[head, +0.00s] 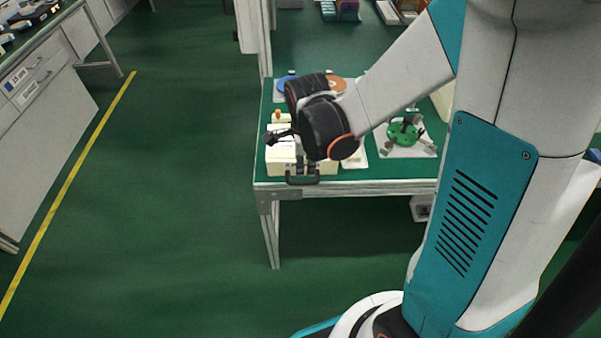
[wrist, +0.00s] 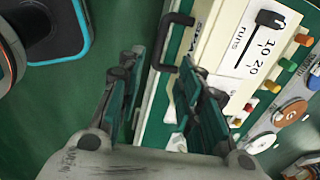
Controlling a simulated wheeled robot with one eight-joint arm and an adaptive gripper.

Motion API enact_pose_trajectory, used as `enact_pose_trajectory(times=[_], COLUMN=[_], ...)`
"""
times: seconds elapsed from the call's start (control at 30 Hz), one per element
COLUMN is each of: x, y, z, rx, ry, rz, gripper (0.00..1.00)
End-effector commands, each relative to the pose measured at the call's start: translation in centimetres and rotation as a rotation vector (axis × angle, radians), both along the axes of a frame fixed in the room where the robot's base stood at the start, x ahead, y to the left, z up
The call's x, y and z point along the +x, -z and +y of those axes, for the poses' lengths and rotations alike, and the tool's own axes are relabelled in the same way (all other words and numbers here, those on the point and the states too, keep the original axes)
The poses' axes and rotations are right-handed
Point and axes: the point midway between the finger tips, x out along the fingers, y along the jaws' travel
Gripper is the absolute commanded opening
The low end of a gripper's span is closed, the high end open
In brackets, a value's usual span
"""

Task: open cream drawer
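The cream drawer unit (head: 280,158) sits at the front left corner of the green-topped bench, and its cream face with printed "runs", 10 and 20 fills the upper right of the wrist view (wrist: 213,48). The drawer looks shut. My gripper (wrist: 160,62) is open and empty. Its two fingers point toward the handle, which lies just beyond the gap between the tips. I cannot tell whether a finger touches it. My wrist hides part of the unit in the head view.
A green round fixture (head: 403,133) stands to the right on the bench. Blue (head: 284,84) and orange (head: 335,84) discs lie behind. Coloured knobs (wrist: 272,86) line the unit's far side. The floor (head: 180,190) left of the bench is clear.

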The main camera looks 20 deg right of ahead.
Motion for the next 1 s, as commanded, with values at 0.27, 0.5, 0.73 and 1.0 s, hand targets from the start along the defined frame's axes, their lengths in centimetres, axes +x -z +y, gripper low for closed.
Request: enact_pose_trajectory(times=[0.27, 0.5, 0.73, 1.0], x=[1.0, 1.6, 1.8, 1.8], y=[5.9, 9.1, 10.1, 10.0], z=[-0.3, -0.5, -0.6, -0.6], rx=[0.000, 0.000, 0.000, 0.000], ry=[-0.001, -0.001, -0.001, -0.001], rz=[-0.001, -0.001, -0.001, -0.001], gripper=[0.33, 0.33, 0.33, 0.26])
